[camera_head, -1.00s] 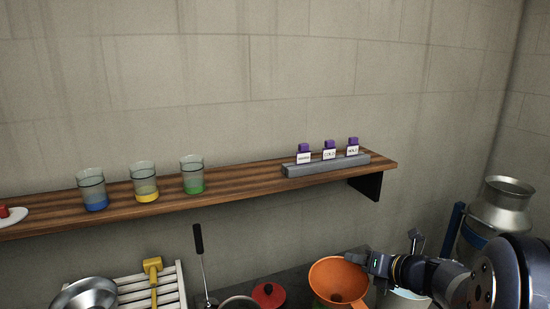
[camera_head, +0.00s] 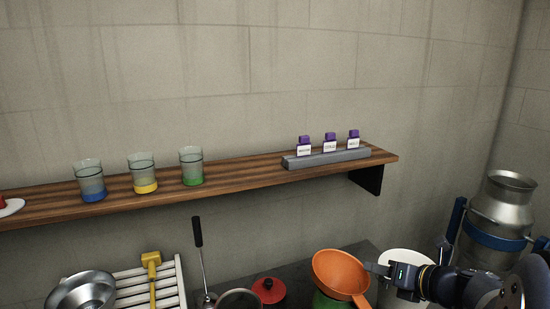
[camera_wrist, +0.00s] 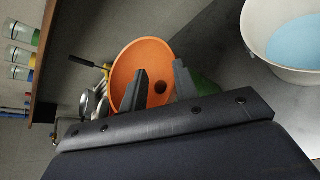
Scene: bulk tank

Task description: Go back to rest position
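My gripper (camera_head: 377,268) is at the lower right in the head view, just right of the orange funnel (camera_head: 335,264). In the wrist view, the two dark fingers of my gripper (camera_wrist: 160,82) stand apart with nothing held between them. The orange funnel (camera_wrist: 127,68) lies beyond the fingers there, and they partly cover it. The funnel sits on a green object (camera_head: 325,301), mostly hidden beneath it.
A white bucket (camera_head: 400,260) stands behind my gripper; its bluish content (camera_wrist: 298,42) shows in the wrist view. A metal can (camera_head: 500,208) stands right. The wooden shelf (camera_head: 240,171) holds glasses and purple-capped bottles.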

